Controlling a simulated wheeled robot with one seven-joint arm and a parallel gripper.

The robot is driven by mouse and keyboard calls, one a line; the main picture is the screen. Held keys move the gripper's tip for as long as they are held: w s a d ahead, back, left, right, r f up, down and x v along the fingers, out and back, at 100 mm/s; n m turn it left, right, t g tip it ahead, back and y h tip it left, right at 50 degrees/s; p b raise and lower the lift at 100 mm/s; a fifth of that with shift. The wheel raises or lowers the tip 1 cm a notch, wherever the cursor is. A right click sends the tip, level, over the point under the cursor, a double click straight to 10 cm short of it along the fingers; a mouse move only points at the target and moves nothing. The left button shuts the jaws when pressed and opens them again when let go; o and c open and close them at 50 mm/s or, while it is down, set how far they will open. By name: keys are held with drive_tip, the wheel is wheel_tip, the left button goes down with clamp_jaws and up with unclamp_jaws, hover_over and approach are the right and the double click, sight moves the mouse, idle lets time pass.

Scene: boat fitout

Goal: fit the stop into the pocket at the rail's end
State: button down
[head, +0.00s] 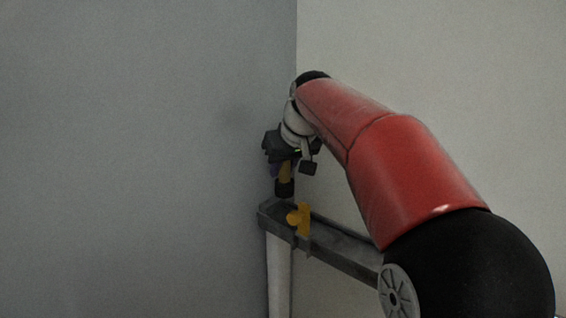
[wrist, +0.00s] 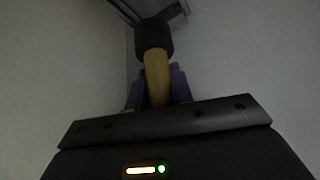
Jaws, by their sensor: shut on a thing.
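The stop shows a dull yellow stem with a black round end (head: 284,187); it also shows in the wrist view (wrist: 154,38). My gripper (head: 282,167) is shut on the yellow stem, with its purple fingers on both sides of it in the wrist view (wrist: 158,88). The black end points down, above the near-corner end of the dark grey rail (head: 340,247), and looks apart from it in the head view. The rail's end also shows at the top of the wrist view (wrist: 172,12). The pocket's opening cannot be made out.
A yellow-orange fitting (head: 300,218) with a knob sits on the rail close to its end, just right of the held stop. A pale post (head: 279,275) stands under the rail's end. Grey walls meet in a corner behind. The space left of the rail looks clear.

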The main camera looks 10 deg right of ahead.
sight(283, 190)
drive_tip(key=shift+f+b, duration=2.2)
drive_tip(key=shift+f, duration=0.75)
drive_tip(key=c, duration=1.1)
unclamp_jaws()
drive_tip(key=shift+c, duration=0.2)
